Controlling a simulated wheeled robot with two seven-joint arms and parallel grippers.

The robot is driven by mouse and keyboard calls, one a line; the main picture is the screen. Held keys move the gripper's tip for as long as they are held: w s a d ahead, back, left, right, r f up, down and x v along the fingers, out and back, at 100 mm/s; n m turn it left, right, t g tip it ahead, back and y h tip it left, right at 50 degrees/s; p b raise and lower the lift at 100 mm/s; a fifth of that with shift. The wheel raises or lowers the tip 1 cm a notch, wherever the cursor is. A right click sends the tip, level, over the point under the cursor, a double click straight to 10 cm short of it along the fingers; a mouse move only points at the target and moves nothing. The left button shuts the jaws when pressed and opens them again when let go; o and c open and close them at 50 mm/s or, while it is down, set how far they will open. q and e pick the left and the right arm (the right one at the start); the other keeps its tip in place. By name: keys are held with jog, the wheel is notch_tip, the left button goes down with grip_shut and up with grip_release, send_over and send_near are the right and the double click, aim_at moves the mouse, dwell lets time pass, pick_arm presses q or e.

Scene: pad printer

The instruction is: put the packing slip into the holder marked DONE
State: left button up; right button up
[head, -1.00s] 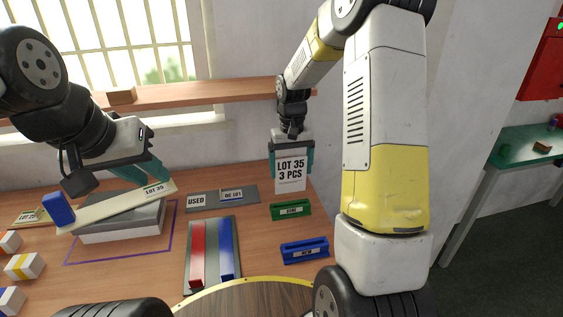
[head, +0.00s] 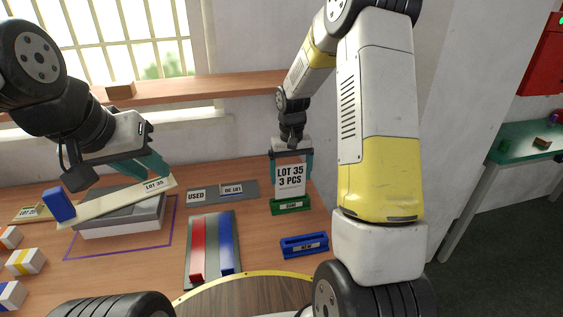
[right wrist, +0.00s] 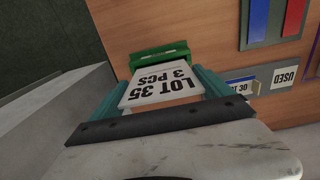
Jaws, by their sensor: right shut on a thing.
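The packing slip (head: 290,180) is a white card reading LOT 35, 3 PCS. My right gripper (head: 291,155) is shut on its upper part and holds it upright. The slip's lower edge meets the green holder (head: 291,206) in the head view; whether it sits in the slot I cannot tell. The holder's label is too small to read surely. In the right wrist view the slip (right wrist: 162,86) reaches the green holder (right wrist: 160,56). My left gripper (head: 148,167) is at a pale LOT 35 strip (head: 115,203); whether it grips the strip is unclear.
A blue holder (head: 304,245) stands in front of the green one. A grey tray with red and blue bars (head: 212,250) and a grey plate with USED label (head: 222,191) lie to the left. The strip rests over a grey block (head: 125,222).

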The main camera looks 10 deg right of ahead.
aim_at(290, 197)
jog(key=shift+f, duration=0.15)
jog(key=shift+f, duration=1.5)
jog(key=o, duration=1)
jog(key=shift+o, duration=0.2)
jog(key=shift+r, duration=3)
